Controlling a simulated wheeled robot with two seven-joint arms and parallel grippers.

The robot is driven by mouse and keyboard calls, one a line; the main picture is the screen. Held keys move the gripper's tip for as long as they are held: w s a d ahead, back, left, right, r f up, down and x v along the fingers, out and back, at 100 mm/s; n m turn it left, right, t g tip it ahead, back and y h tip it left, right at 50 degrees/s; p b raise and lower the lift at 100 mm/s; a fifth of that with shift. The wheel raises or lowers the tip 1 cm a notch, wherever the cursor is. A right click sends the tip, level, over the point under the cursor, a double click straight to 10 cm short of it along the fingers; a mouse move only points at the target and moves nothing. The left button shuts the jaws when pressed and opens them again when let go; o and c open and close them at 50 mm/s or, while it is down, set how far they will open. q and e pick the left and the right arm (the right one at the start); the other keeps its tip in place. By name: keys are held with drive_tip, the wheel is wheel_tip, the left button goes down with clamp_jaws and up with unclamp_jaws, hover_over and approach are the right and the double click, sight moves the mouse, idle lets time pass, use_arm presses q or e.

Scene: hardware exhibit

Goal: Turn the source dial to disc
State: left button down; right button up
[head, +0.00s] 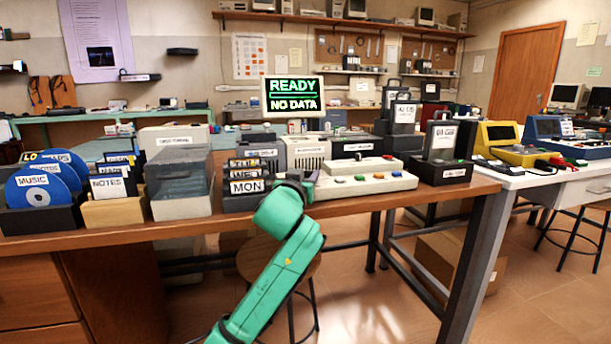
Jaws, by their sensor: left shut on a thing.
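A long pale control panel (372,184) lies along the front of the wooden bench, with orange, green and other coloured buttons on top. My left gripper (304,181) is at the left end of this panel, shut on what appears to be the source dial. The gripper and my green wrist cover the dial, so its pointer and marks are hidden. Behind it, a monitor (292,97) reads "READY" and "NO DATA" in green. My right gripper is not in view.
Close left of my gripper stands a dark rack (246,203) of labelled cards. Further left are a clear-lidded box (181,185), a notes box (112,214) and blue discs (38,189). Black drive units (440,171) stand right of the panel. A stool is under the bench.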

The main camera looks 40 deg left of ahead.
use_arm(q)
drive_tip(key=shift+w+d+n+g+y+p, duration=0.15)
drive_tip(key=shift+n+g+y+p, duration=0.3)
drive_tip(key=shift+n+y, duration=0.35)
drive_tip(key=shift+d+n+g+y, duration=0.1)
drive_tip(key=shift+n+g+y, duration=0.6)
drive_tip(key=shift+y, duration=0.3)
drive_tip(key=shift+w+d+n+g+y, duration=0.1)
drive_tip(key=shift+n+g+y, duration=0.6)
drive_tip(key=shift+g+y, duration=0.25)
drive_tip(key=shift+w+d+n+g+y, duration=0.1)
drive_tip(key=shift+w+n+g+y, duration=0.1)
drive_tip(key=shift+n+g+y, duration=1.6)
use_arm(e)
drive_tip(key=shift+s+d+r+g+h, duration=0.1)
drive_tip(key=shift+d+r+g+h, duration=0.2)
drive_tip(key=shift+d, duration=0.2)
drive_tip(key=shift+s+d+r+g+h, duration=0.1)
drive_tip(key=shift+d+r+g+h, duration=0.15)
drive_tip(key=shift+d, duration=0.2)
use_arm(q)
drive_tip(key=shift+g+h, duration=0.4)
drive_tip(key=shift+h, duration=0.05)
drive_tip(key=shift+c, duration=2)
unclamp_jaws()
